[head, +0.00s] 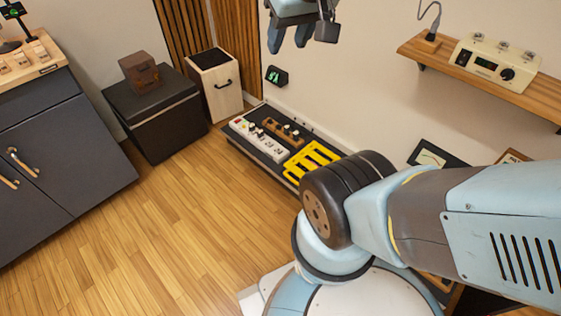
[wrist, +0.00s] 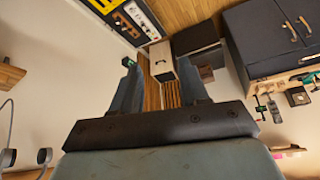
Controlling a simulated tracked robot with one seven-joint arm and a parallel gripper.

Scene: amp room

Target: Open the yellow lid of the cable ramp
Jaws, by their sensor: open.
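The yellow slatted lid (head: 312,158) of the cable ramp lies on a low dark board by the wall in the head view. It looks flat and down; its right end is partly hidden behind my arm. A bit of the yellow also shows at the top left of the wrist view (wrist: 104,5). My gripper (head: 287,38) is high near the wall at the top of the head view, well above and apart from the lid. Its two fingers (wrist: 157,78) are spread with nothing between them in the wrist view.
A white power strip (head: 256,138) and a wooden block with knobs (head: 282,132) share the board. A pale box (head: 214,88) and a dark case (head: 160,120) stand left of it. A wall shelf (head: 440,52) is at right. The wooden floor (head: 160,225) in front is clear.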

